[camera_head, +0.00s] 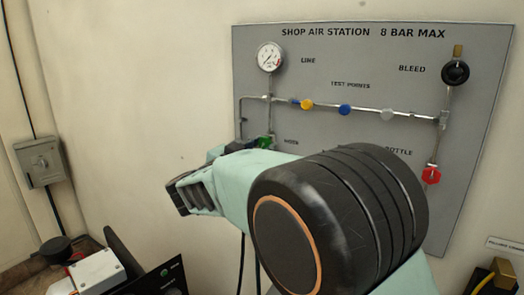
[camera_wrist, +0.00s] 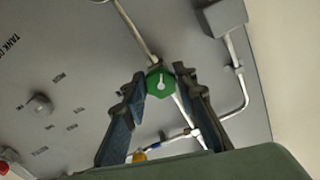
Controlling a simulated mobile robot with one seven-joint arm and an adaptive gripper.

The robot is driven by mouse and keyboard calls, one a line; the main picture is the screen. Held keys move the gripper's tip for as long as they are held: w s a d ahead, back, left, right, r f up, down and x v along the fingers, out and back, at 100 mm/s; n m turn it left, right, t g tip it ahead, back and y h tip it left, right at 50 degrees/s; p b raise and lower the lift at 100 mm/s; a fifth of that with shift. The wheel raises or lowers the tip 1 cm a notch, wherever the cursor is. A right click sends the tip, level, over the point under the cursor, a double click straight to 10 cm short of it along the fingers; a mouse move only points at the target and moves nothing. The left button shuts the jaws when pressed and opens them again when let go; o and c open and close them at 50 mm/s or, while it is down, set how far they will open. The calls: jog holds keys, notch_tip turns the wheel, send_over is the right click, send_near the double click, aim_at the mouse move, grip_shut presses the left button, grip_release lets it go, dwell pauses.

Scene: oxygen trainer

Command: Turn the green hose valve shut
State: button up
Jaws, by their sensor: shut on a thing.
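The green hose valve (camera_wrist: 160,83) shows in the wrist view as a green hexagonal knob with a white pointer mark lying roughly up and down in the picture. My gripper (camera_wrist: 159,74) has one dark finger on each side of it and is shut on it. In the head view the green valve (camera_head: 264,142) shows at the lower left of the grey panel (camera_head: 350,70), partly hidden by my arm. My gripper (camera_head: 242,146) is at its left edge there, mostly hidden.
The panel carries a gauge (camera_head: 270,57), a black bleed knob (camera_head: 455,73), a red bottle valve (camera_head: 431,175), and blue, yellow and grey test points along a pipe (camera_head: 370,110). A grey box (camera_wrist: 221,17) and bent pipe sit close to my right finger in the wrist view.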

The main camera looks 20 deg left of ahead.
jog(key=m+b, duration=0.1)
jog(key=m, duration=0.1)
jog(key=m+b, duration=0.1)
jog(key=shift+f+m, duration=0.2)
jog(key=shift+m, duration=0.2)
jog(key=m+b, duration=0.3)
jog(key=m, duration=0.1)
jog(key=shift+a+m+b, duration=0.1)
jog(key=shift+m+b, duration=0.2)
jog(key=shift+b, duration=0.05)
jog(key=m+b, duration=0.5)
jog(key=m, duration=0.2)
jog(key=shift+r+b, duration=0.15)
jog(key=shift+b, duration=0.15)
jog(key=m+b, duration=0.3)
jog(key=m, duration=0.1)
jog(key=shift+r, duration=0.1)
jog(key=m+b, duration=0.2)
jog(key=m, duration=0.1)
jog(key=shift+b, duration=0.35)
jog(key=m+b, duration=0.3)
jog(key=m, duration=0.1)
jog(key=shift+r+m, duration=0.1)
jog(key=shift+m, duration=0.3)
jog(key=shift+r+m+b, duration=0.15)
jog(key=shift+m+b, duration=0.7)
jog(key=shift+m, duration=0.45)
